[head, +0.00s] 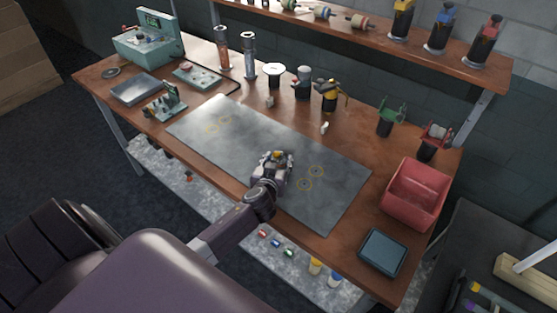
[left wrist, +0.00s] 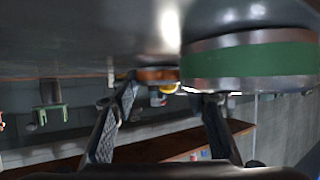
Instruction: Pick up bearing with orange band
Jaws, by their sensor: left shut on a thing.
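My left gripper (head: 272,166) is low over the grey mat (head: 225,137), right of its middle. In the left wrist view its two fingers (left wrist: 163,84) are a little apart, with a small piece with an orange-brown band (left wrist: 158,73) between the tips. I take this to be the bearing with the orange band, and the gripper is shut on it. A bearing with a green band (left wrist: 250,62) is large and close at the right of that view, beside the right finger. The gripper hides most of the pieces in the head view.
Yellow rings mark the mat, two just right of the gripper (head: 310,178). A red bin (head: 416,194) and blue-grey tray (head: 383,252) are at the bench's right end. Stands and tools line the back; a shelf (head: 365,42) hangs above. The mat's left half is clear.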

